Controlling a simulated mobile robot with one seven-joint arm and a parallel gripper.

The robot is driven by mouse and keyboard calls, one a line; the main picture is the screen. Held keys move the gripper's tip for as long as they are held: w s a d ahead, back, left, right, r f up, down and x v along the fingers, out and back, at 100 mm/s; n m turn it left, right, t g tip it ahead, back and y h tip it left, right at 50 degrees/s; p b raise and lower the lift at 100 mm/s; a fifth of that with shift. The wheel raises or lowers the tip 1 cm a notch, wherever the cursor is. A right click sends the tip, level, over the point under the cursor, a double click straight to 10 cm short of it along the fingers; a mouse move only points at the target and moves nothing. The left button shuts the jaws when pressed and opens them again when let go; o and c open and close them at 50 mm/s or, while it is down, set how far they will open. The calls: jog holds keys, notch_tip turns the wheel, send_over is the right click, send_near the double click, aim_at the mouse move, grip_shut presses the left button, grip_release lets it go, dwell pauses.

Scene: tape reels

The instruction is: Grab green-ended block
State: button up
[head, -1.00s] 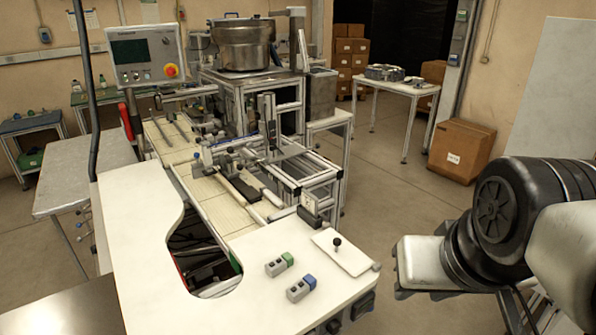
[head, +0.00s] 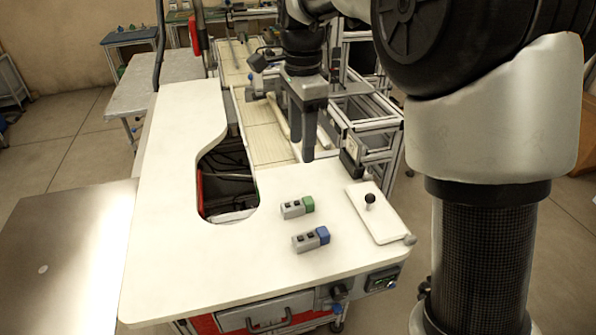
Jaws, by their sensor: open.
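The green-ended block (head: 297,208) is a small grey block with dark square marks on top and a green right end. It lies on the white tabletop (head: 190,270), near its right part. My gripper (head: 308,155) points down in the head view, above and behind the block, with its fingers apart and nothing between them. The fingertips appear near the table's back edge; their exact height above it is hard to tell. Nothing hides the block.
A similar blue-ended block (head: 311,239) lies just in front. A white plate with a black knob (head: 371,205) is to the right. A curved cutout (head: 228,180) opens in the table at left. Machine framing (head: 375,130) stands behind. The front left tabletop is clear.

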jog(key=b, duration=0.1)
send_over(298, 204)
jog(key=f, duration=1.2)
jog(key=shift+d, duration=0.25)
jog(key=f, duration=0.5)
jog(key=shift+a+f, duration=0.15)
jog(key=shift+a, duration=0.15)
grip_shut()
